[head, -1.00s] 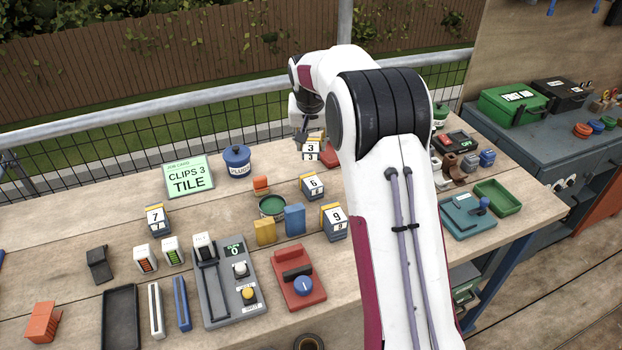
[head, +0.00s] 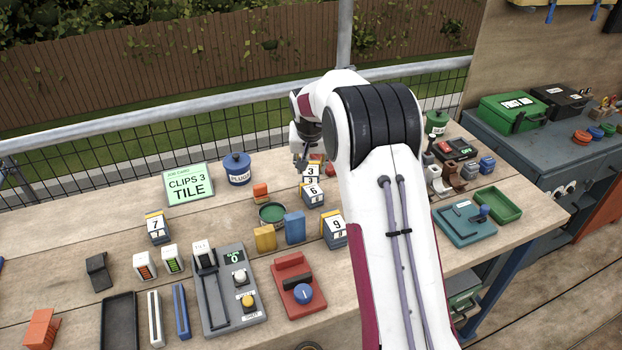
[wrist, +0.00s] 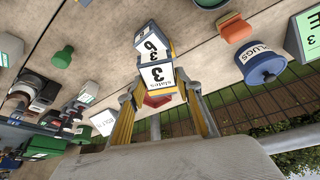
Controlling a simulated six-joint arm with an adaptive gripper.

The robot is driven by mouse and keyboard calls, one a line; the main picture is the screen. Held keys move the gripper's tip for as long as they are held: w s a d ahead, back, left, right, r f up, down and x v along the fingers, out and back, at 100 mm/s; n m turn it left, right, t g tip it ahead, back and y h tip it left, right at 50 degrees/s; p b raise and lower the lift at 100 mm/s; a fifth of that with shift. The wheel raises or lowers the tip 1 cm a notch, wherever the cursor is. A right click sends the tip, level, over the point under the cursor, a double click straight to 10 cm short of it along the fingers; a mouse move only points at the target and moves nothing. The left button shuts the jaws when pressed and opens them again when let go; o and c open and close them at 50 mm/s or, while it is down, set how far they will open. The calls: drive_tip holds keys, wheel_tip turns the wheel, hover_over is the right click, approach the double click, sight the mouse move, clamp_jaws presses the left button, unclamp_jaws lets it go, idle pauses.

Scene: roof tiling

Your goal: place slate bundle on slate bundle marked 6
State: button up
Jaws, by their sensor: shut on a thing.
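The slate bundle marked 3 (head: 311,172) is a small block with white number faces and yellow and blue-grey edges. My gripper (wrist: 162,98) is shut on it, with a finger on each side; it shows large in the wrist view (wrist: 158,76). The slate bundle marked 6 (head: 313,192) stands on the table, directly in front of and below the held bundle in the head view. In the wrist view it shows just beyond the held bundle (wrist: 151,44). Whether the two touch is not clear. My arm partly hides the area right of them.
Bundles marked 9 (head: 334,229) and 7 (head: 156,227) stand on the table. A green round tin (head: 272,213), yellow block (head: 265,238) and blue block (head: 295,227) sit close by bundle 6. A blue pot (head: 237,169) and job card (head: 189,183) are behind left.

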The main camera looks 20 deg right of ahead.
sight(311, 189)
drive_tip(key=shift+f, duration=2.3)
drive_tip(key=shift+f, duration=0.1)
drive_tip(key=o, duration=1.2)
drive_tip(key=shift+v, duration=6.1)
drive_tip(key=shift+d, duration=0.1)
